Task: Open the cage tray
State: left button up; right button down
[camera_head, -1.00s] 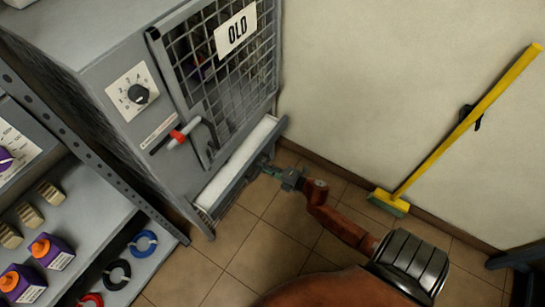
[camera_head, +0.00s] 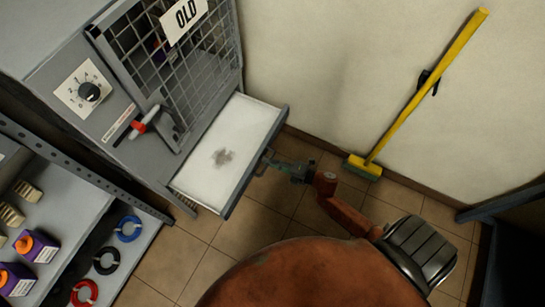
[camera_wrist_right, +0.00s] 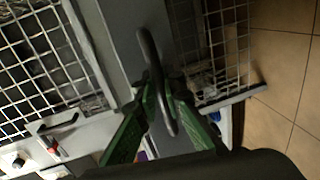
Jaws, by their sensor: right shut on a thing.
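The cage tray (camera_head: 238,133) is a shallow drawer with a white bottom and a dark grey front, pulled well out below the mesh cage door (camera_head: 190,62) of the grey cabinet. A dark smudge lies on its white bottom. My right gripper (camera_head: 268,163) is at the middle of the tray front. In the right wrist view, its green fingers (camera_wrist_right: 163,103) are shut on the dark, bow-shaped tray handle (camera_wrist_right: 152,62). My left gripper is out of view.
The cabinet has a dial (camera_head: 89,92) and a red-tipped lever (camera_head: 139,126). A shelf at the left holds purple boxes (camera_head: 36,246) and coloured rings (camera_head: 128,229). A yellow broom (camera_head: 425,88) leans on the wall. Tiled floor (camera_head: 205,258) is free before the tray.

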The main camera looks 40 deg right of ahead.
jog(key=shift+s, duration=0.1)
jog(key=c, duration=2.3)
grip_release()
jog(key=shift+d, duration=0.1)
jog(key=v, duration=1.2)
jog(key=shift+f, duration=0.1)
